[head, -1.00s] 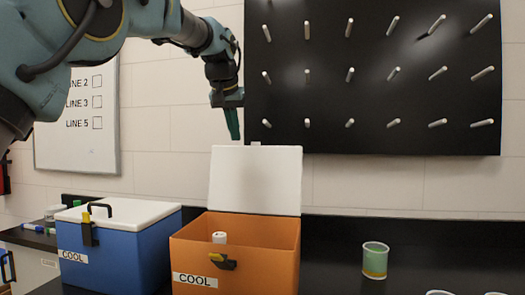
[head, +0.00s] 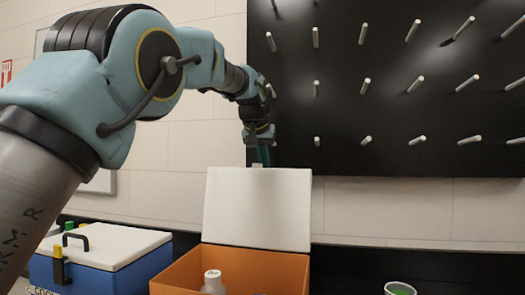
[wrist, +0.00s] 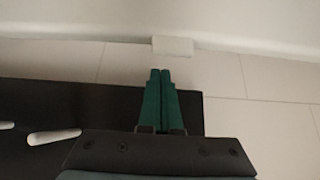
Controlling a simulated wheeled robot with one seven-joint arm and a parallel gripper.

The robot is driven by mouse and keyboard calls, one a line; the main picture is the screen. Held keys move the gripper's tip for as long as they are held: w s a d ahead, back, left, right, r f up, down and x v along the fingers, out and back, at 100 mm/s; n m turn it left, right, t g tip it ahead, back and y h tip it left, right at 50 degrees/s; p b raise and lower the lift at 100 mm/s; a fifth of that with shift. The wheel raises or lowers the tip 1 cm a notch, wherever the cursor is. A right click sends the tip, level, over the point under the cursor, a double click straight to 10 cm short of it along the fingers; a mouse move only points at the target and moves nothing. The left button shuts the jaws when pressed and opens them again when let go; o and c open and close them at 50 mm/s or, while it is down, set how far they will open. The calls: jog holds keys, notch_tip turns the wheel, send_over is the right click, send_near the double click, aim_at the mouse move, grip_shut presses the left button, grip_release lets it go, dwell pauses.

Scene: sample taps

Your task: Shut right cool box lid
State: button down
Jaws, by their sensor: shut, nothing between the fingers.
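The right cool box (head: 185,273) is orange, and its white lid (head: 257,210) stands open and upright at the back. A white-capped bottle (head: 213,281) stands inside the box. My gripper (head: 263,158) is just above the lid's top edge, its green fingers shut and empty, near the small tab (head: 258,166) there. In the wrist view the shut fingertips (wrist: 160,74) point at the pale tab (wrist: 173,46) on the white lid (wrist: 240,28). I cannot tell whether they touch it.
The blue cool box (head: 110,277) at the left has its white lid (head: 105,244) shut. A black peg board (head: 400,90) with several pegs hangs behind my gripper.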

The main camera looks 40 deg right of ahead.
aim_at(262, 173)
jog(key=shift+s+a+f+p, duration=0.2)
jog(key=shift+s+a+f, duration=0.1)
jog(key=shift+a+f, duration=0.25)
jog(key=shift+s+a+f+p, duration=0.2)
jog(key=shift+s+a+f, duration=0.1)
jog(key=shift+a+f, duration=0.25)
jog(key=shift+f+b, duration=0.1)
jog(key=shift+b, duration=0.25)
